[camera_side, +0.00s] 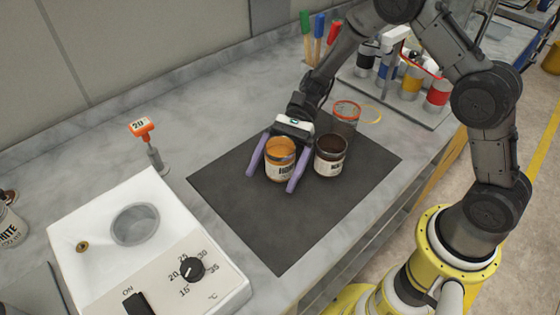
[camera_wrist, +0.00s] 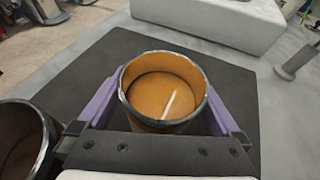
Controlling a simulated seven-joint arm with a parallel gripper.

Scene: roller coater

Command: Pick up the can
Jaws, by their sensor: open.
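An open can with orange-brown contents (camera_side: 280,160) stands upright on the dark mat (camera_side: 245,215) in the side view. In the wrist view the same can (camera_wrist: 164,88) sits in the middle, between my fingers. My gripper (camera_side: 272,180) is open, with one purple finger on each side of this can. I cannot tell whether either finger touches it. A second can with dark brown contents (camera_side: 330,155) stands just to the right, outside the right finger. In the wrist view this dark can (camera_wrist: 22,142) is cut off at the lower left.
A clear container with an orange-red rim (camera_side: 346,115) stands behind the dark can. A white heater box with a dial (camera_side: 150,245) is at the left front. An orange-topped post (camera_side: 150,145) stands behind it. The mat's front part is clear.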

